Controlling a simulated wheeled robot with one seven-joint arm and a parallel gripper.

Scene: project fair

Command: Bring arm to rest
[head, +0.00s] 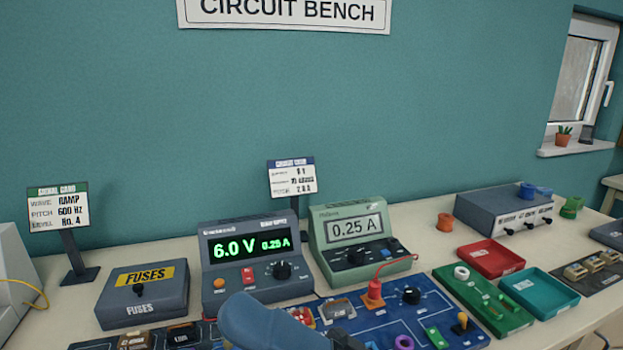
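A rounded blue-grey part of my arm (262,322) rises at the bottom middle, in front of the blue circuit board (375,312). It hides part of the board's left side. My gripper's fingertips do not show in the head view, so I cannot see whether they hold anything.
The bench (425,219) carries a fuse box (143,297), a power supply (250,262) reading 6.0 V and 0.25 A, and a green meter (355,240) reading 0.25 A. Red (491,258) and teal (538,292) trays sit right. Sign stands (58,210) rise at the back.

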